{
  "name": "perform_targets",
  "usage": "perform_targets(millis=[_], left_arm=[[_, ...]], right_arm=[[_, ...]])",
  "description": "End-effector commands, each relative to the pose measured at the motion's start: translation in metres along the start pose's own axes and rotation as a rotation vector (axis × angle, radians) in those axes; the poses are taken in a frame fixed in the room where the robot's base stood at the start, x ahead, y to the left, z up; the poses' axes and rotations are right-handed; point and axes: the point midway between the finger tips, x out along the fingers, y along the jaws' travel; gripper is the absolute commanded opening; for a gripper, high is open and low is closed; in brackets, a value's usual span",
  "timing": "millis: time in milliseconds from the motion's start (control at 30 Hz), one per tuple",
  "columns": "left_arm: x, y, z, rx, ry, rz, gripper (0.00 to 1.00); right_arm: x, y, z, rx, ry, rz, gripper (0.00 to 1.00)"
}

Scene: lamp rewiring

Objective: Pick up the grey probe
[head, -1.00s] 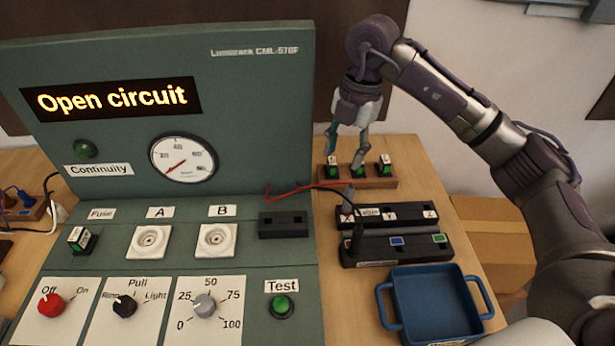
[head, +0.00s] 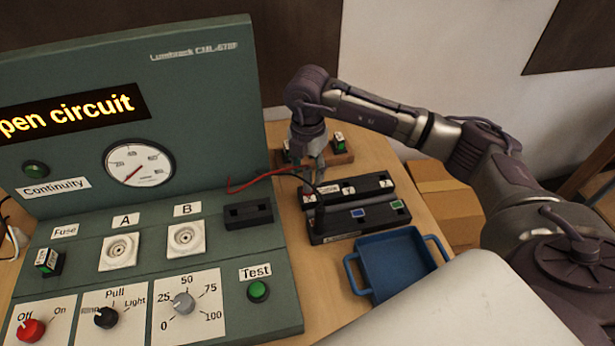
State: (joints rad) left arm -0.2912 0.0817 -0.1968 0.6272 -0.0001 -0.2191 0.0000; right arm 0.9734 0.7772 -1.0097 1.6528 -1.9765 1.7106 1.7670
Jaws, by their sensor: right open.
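A dark grey probe (head: 319,217) stands upright at the left end of the front black holder (head: 350,226), with a dark lead rising from its top. My right gripper (head: 315,180) is open, pointing down above the left end of the rear black holder (head: 366,187), just behind the probe in the picture. Its fingertips are close to the leads; whether they touch anything I cannot tell. A red lead (head: 262,179) runs from the tester towards the rear holder's left end, where the gripper partly hides it. My left gripper is out of view.
A blue tray (head: 397,262) sits in front of the holders. A wooden fuse rack (head: 342,157) stands behind the gripper. A cardboard box (head: 440,190) is to the right.

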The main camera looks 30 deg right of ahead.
Motion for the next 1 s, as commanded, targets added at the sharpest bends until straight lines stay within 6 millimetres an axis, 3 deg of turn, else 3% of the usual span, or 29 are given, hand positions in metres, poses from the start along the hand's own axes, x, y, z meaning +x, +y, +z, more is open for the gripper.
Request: perform_targets(millis=[200, 400, 700, 1000], left_arm=[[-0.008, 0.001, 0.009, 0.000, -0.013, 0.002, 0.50], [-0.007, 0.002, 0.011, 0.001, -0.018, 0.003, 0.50], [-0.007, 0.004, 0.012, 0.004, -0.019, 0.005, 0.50], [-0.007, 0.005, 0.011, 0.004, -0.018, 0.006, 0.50]], right_arm=[[0.019, 0.000, 0.000, -0.001, 0.000, 0.001, 0.51], [0.020, 0.000, 0.000, -0.001, 0.000, 0.001, 0.51], [0.020, 0.000, 0.000, -0.001, 0.000, 0.001, 0.01], [0.019, 0.001, 0.000, 0.000, 0.000, 0.002, 0.00]])
